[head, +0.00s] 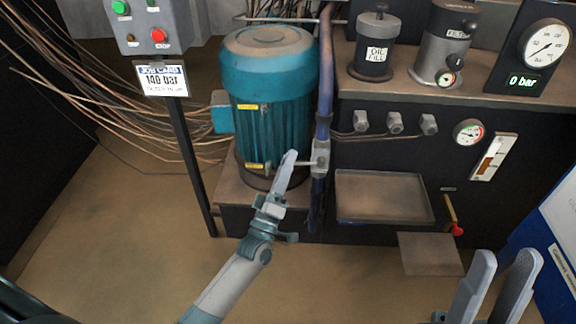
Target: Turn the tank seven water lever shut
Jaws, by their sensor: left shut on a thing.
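A grey valve (320,158) sits on the blue vertical pipe (323,125) right of the teal motor. Its short lever (304,163) points left, roughly level, across the pipe. My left gripper (291,160) is shut on the lever's outer end, its fingers hiding that end. No tank seven label is readable on the valve. My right gripper (503,270) is at the bottom right, its two fingers apart and empty.
The teal motor (270,90) stands close behind my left gripper. A job card (163,79) reads 140 bar; a gauge display (524,82) reads 0 bar. A tray (382,197) and a small red-tipped yellow handle (453,217) lie to the right. The front floor is clear.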

